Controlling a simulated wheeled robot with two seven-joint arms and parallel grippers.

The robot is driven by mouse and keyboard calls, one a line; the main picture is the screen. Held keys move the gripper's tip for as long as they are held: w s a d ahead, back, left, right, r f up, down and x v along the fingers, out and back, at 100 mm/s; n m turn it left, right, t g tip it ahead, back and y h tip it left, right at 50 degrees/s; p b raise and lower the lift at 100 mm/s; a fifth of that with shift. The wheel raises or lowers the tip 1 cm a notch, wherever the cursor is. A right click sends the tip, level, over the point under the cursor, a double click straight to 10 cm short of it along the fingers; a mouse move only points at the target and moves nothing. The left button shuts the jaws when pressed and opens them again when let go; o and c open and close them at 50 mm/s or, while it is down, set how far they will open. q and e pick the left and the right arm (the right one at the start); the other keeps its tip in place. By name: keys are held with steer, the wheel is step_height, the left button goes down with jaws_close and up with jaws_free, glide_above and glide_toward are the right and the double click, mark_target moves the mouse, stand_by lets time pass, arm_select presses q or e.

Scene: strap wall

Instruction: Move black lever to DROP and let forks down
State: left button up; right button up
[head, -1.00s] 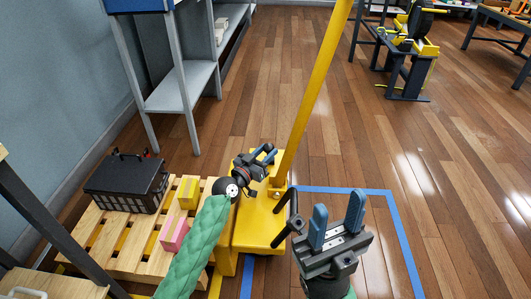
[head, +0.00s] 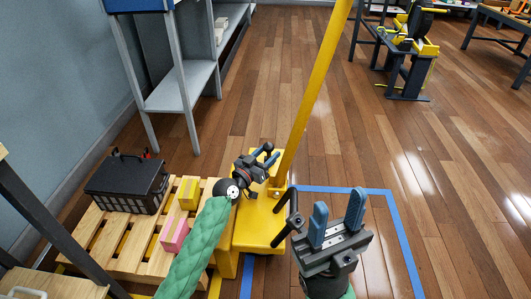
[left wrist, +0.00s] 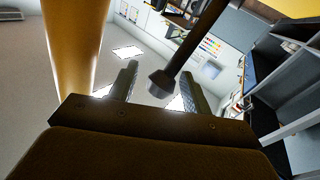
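The yellow pallet truck (head: 262,226) stands in the middle, its long yellow handle (head: 312,90) leaning up to the right. My left gripper (head: 270,155) is over the truck's body, left of the handle base, fingers apart. In the left wrist view, a dark rod with a flared end (left wrist: 163,84) shows between the open fingers (left wrist: 160,88); it looks like the black lever, and I see no finger touching it. The lever is not clear in the head view. The forks are hidden under the pallet (head: 110,240). My right gripper (head: 338,220) is open and empty.
A black crate (head: 128,182), a yellow box (head: 188,192) and a pink box (head: 174,235) sit on the pallet. A black bent bar (head: 291,212) is near my right gripper. Blue tape (head: 395,225) marks the floor.

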arm_select(q)
steer(key=shift+o, duration=0.4)
steer(key=shift+w+a+r, duration=0.1)
steer(key=shift+r, duration=0.1)
steer(key=p+v, duration=0.1)
steer(key=v, duration=0.6)
steer(key=shift+s+a, duration=0.2)
steer(key=shift+s, duration=0.1)
steer(key=shift+f, duration=0.15)
